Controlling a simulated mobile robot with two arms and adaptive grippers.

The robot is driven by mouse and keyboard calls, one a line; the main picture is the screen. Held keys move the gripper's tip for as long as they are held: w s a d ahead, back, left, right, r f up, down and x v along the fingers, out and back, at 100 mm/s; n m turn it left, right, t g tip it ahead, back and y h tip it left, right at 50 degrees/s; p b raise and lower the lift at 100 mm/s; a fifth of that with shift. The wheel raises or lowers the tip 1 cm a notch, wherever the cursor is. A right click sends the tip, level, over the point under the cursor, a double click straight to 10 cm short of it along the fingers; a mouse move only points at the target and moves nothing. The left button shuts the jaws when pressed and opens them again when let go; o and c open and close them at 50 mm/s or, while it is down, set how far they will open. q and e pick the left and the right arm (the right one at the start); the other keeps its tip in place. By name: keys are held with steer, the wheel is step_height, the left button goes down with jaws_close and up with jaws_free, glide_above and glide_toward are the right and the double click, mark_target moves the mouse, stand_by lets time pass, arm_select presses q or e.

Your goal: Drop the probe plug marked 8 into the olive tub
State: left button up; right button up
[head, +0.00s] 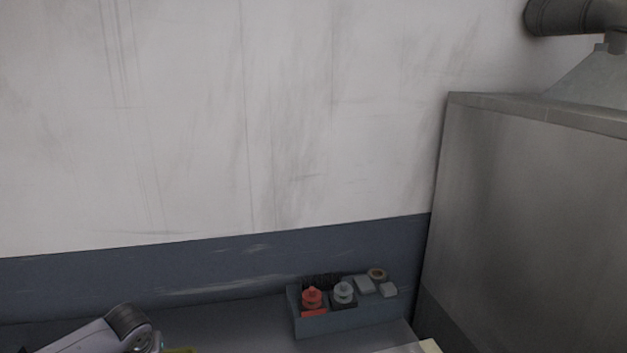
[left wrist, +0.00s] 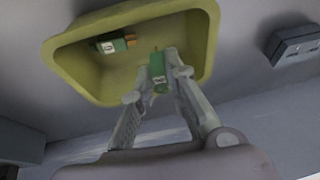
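The olive tub (left wrist: 78,62) fills the upper part of the left wrist view, and a sliver of the tub (head: 180,350) shows at the bottom edge of the head view. My left gripper (left wrist: 161,74) is at the tub's near side, over its opening. Its fingers are closed on a green probe plug (left wrist: 158,70) with a small pale label; I cannot read the mark surely. Another green plug (left wrist: 115,43) with a dark-and-white label and an orange-brown end lies inside the tub. My right gripper is in neither view.
A grey-blue bin (head: 345,319) with red and grey parts stands at the back against the wall. A large metal cabinet (head: 530,200) blocks the right. A dark block (left wrist: 293,47) lies beside the tub. The bench between tub and bin looks clear.

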arm_select(q)
steer(key=o, duration=0.5)
steer(key=v, duration=1.2)
steer(key=shift+s+f, duration=0.1)
